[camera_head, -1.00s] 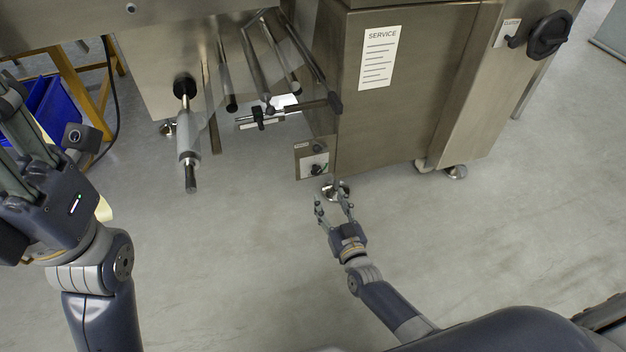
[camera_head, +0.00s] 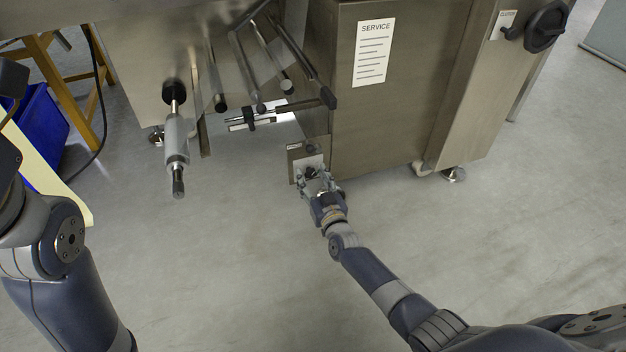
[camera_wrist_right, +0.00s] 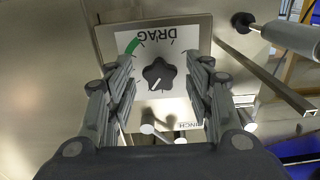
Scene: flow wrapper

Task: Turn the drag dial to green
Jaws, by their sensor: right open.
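The drag dial is a black lobed knob (camera_wrist_right: 160,75) with a white pointer mark, on a pale plate labelled DRAG (camera_wrist_right: 178,40). In the head view my right gripper (camera_head: 315,180) is at the small panel (camera_head: 295,163) and partly hides the dial. My left arm's fingers are outside the picture.
The steel cabinet (camera_head: 385,125) with a SERVICE label (camera_head: 373,53) stands right of the panel. Rollers and rods (camera_head: 262,60) hang above and left, with a handled shaft (camera_head: 176,140) farther left. A blue bin (camera_head: 42,135) is at far left. The floor in front is clear.

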